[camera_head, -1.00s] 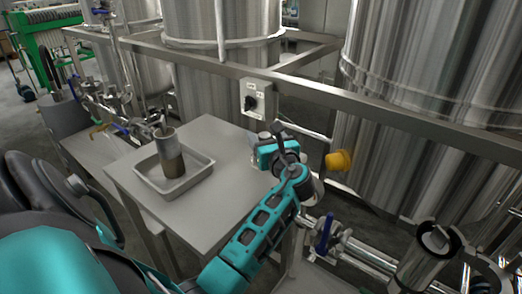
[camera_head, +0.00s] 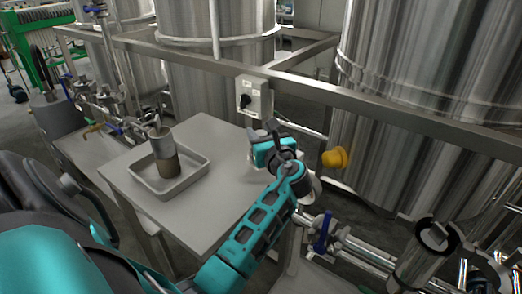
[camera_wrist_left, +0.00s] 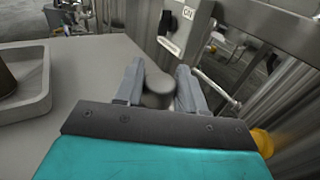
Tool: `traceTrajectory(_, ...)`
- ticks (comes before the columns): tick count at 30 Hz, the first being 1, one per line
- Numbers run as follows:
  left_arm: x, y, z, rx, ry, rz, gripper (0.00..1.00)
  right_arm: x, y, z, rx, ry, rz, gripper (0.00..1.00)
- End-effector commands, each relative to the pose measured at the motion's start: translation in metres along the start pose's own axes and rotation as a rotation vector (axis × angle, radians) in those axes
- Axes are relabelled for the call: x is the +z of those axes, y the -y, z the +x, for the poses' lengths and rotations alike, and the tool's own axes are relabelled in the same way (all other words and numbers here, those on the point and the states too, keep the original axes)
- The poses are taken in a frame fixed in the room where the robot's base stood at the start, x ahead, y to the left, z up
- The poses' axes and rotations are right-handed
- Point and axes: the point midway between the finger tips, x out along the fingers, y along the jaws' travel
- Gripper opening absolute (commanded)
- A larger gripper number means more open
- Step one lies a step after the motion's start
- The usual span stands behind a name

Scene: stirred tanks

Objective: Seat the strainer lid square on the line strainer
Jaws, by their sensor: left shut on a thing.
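My left gripper (camera_head: 266,132) is over the right back part of the grey table, beside the switch box. In the left wrist view its two grey fingers (camera_wrist_left: 159,78) are closed on a grey rounded piece (camera_wrist_left: 158,90), which I take to be part of the strainer lid. The rest of the held piece is hidden by the gripper. The line strainer (camera_head: 412,270) is at the lower right of the head view, an upright metal body with a dark ring (camera_head: 438,236) around its open mouth. The gripper is well left of it. My right gripper is not in view.
The grey table (camera_head: 206,230) holds a shallow tray (camera_head: 198,172) with an upright metal cylinder (camera_head: 162,142). A steel rail (camera_head: 390,112) and switch box (camera_head: 254,97) are behind. A yellow knob (camera_head: 335,158) and a blue-handled valve (camera_head: 322,235) lie near the arm. Large tanks stand behind.

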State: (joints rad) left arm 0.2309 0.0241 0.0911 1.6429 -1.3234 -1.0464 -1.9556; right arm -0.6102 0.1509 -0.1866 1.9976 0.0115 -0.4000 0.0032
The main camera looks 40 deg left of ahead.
Motion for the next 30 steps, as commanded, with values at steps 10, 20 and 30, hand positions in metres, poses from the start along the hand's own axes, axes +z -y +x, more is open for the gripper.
traceTrajectory(10,0.0,0.0,0.0,0.0,0.0,0.0,0.0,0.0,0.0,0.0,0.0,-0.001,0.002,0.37)
traceTrajectory(20,0.002,0.0,0.0,0.0,0.003,-0.001,0.0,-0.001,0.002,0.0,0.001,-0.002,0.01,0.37)
traceTrajectory(30,0.057,0.0,-0.002,0.001,0.006,-0.008,0.0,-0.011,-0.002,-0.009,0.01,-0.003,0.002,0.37)
